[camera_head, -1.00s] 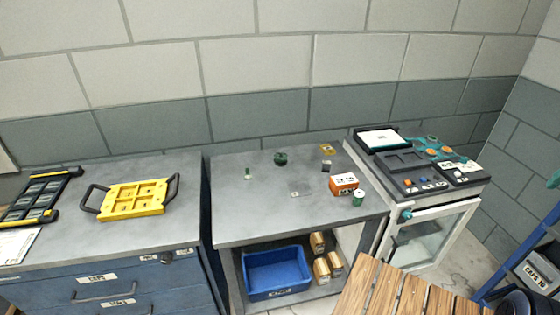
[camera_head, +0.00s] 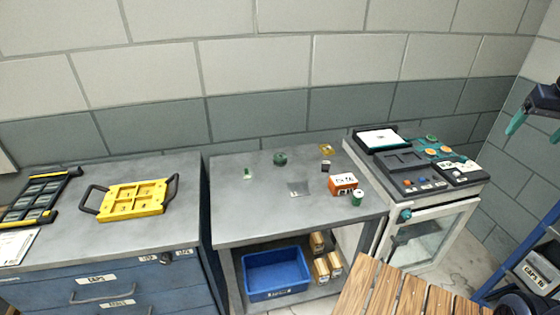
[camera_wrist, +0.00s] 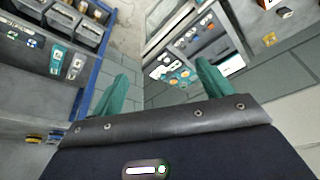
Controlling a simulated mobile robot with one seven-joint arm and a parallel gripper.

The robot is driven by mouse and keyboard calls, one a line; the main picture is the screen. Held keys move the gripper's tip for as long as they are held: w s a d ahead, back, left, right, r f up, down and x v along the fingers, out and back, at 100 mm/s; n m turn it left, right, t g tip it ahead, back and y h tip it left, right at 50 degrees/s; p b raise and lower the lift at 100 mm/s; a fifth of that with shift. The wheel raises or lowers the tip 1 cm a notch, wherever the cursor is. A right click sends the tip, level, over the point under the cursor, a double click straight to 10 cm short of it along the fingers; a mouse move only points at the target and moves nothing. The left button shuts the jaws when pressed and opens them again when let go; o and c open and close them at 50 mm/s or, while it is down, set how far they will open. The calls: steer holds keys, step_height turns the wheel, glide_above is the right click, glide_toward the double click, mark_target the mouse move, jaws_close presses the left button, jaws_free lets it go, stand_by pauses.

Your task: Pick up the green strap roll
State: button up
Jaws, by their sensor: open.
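A small dark green roll (camera_head: 280,158), which looks like the green strap roll, sits on the grey bench top towards the back. A green can-like piece with a pale top (camera_head: 357,198) stands near the bench's front right. My gripper (camera_head: 536,128) is at the far right of the head view, well away from the roll and higher up. Its two teal fingers are spread and empty, as the wrist view also shows (camera_wrist: 163,70). I cannot make out the roll in the wrist view.
The grey bench (camera_head: 250,220) also holds an orange and white box (camera_head: 343,184) and several small pieces. A machine with a control panel (camera_head: 415,165) stands to its right. A blue bin (camera_head: 275,272) is on the shelf below. A wooden slatted top (camera_head: 375,290) is in front.

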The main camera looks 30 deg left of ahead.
steer(key=w+a+n+g, duration=0.1)
steer(key=w+a, duration=0.4)
steer(key=a, duration=0.3)
steer(key=w+a+f+n, duration=0.1)
steer(key=w+a, duration=0.4)
steer(key=a, duration=0.3)
steer(key=w+a+n+g, duration=0.1)
steer(key=w+a+n, duration=0.1)
steer(key=w+a, duration=0.45)
steer(key=n+g, duration=0.2)
steer(key=n, duration=0.3)
glide_above(280, 156)
step_height(280, 156, down, 27)
steer(key=shift+h, duration=0.4)
steer(key=f, duration=0.4)
steer(key=shift+s+d, duration=0.1)
steer(key=shift+d, duration=0.1)
steer(key=shift+a+f, duration=0.2)
steer(key=shift+f, duration=2.9)
steer(key=c, duration=1.1)
steer(key=shift+c, duration=0.2)
